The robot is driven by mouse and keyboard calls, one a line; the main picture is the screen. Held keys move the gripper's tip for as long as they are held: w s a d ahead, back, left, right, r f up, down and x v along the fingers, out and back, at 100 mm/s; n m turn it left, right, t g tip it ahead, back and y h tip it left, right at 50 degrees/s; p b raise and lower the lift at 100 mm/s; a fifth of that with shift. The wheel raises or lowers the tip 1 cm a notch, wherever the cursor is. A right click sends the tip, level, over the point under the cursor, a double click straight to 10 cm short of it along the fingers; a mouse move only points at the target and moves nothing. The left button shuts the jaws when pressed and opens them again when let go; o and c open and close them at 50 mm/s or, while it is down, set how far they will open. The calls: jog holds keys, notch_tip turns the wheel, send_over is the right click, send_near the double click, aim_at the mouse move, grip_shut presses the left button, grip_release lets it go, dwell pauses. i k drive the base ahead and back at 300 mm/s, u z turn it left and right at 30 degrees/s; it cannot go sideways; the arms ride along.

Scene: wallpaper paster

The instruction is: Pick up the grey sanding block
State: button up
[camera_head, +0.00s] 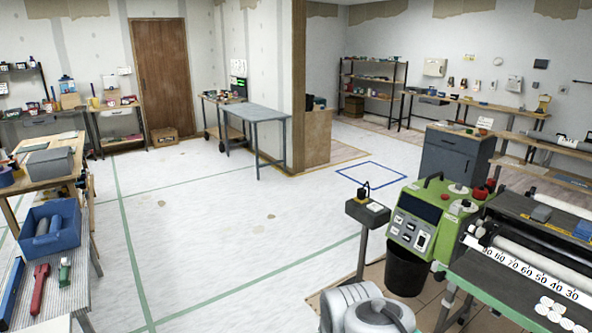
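A small grey block (541,213), which looks like the sanding block, lies on the dark top of the pasting machine (517,222) at the right. Rounded grey-white links of my own arm show at the bottom centre. My gripper is not in view, so I cannot see whether it is open or shut.
A green control unit (431,219) and a black bin (406,270) stand left of the machine. A small pedestal (367,212) stands beside them. The left bench holds a blue tray (50,227) and a grey box (48,163). The middle floor (220,220) is clear.

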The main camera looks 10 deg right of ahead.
aim_at(541, 213)
jog(key=z, duration=0.1)
jog(key=i, duration=1.7)
jog(key=z, duration=0.6)
jog(key=i, duration=0.85)
jog(key=z, duration=1.6)
jog(key=i, duration=0.9)
jog(key=z, duration=0.75)
